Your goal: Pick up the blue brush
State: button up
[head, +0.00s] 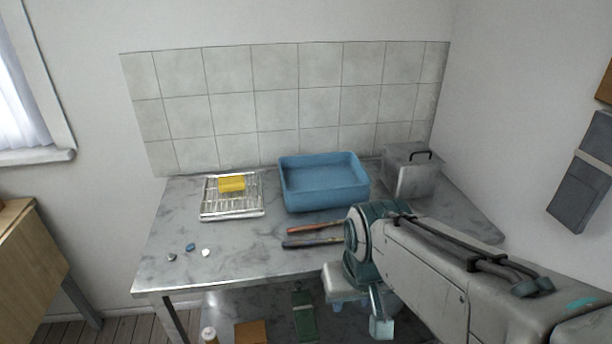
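Two long thin handled tools lie side by side on the grey marbled worktop, in front of the blue basin. The farther one (314,228) is orange-brown and the nearer one (311,243) is dark. Their right ends run behind my arm, so I cannot tell which, if either, is the blue brush. My gripper (362,314) hangs at the worktop's front edge, to the right of and nearer than the tools, apart from their visible parts. Its fingers are partly hidden by my arm, and their opening is unclear.
The blue basin (325,204) stands at the back middle, with a grey lidded box (412,178) to its right. A wire rack (231,208) holds a yellow sponge (231,184). Several small pebbles (190,247) lie front left. The worktop (245,262) is clear between pebbles and tools.

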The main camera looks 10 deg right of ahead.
aim_at(297, 243)
jog(key=k, duration=1.3)
jog(key=u, duration=0.7)
jog(key=i, duration=1.4)
jog(key=z, duration=0.7)
jog(key=i, duration=0.6)
jog(key=z, duration=0.6)
